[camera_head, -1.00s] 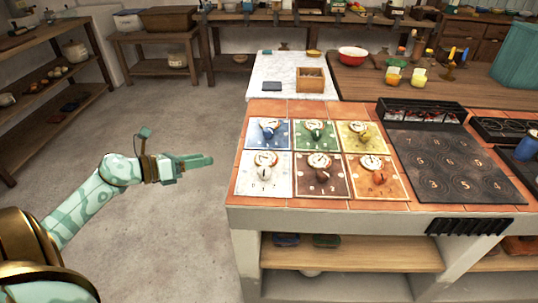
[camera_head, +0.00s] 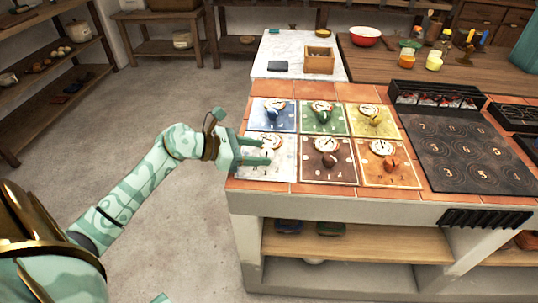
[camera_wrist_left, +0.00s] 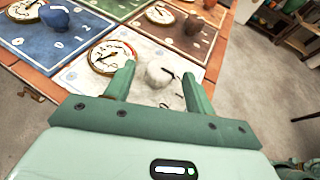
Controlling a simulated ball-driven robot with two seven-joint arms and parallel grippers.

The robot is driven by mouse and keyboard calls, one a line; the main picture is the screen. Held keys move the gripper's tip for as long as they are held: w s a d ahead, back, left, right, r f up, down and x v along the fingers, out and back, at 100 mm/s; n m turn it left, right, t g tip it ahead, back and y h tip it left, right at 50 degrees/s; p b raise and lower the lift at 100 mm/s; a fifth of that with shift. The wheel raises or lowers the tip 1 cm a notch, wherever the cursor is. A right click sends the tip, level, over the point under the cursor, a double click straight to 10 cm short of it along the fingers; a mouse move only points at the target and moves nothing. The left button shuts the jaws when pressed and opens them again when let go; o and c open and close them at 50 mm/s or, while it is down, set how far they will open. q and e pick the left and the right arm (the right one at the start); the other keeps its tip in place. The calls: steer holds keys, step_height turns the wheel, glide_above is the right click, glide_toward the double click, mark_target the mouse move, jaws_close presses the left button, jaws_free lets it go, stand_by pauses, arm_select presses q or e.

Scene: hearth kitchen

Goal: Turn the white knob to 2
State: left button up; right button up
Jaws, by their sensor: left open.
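The white knob (camera_wrist_left: 158,75) sits on a white panel (camera_head: 284,171) in the front left of the panel group. In the wrist view it lies between the two fingertips of my open left gripper (camera_head: 266,151), with a gap to each finger. I cannot tell whether the fingers are level with the knob or above it. In the head view the gripper covers most of the knob. My right gripper is not in view.
Blue (camera_head: 274,113), green, yellow, brown (camera_head: 328,162) and orange-knobbed panels adjoin the white one, each with a knob and dial. A black stove plate (camera_head: 466,158) lies to the right. The floor left of the counter is clear.

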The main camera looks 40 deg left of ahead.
mark_target(266, 153)
arm_select(q)
steer(key=shift+b+x, duration=0.3)
steer(key=shift+x, duration=1.35)
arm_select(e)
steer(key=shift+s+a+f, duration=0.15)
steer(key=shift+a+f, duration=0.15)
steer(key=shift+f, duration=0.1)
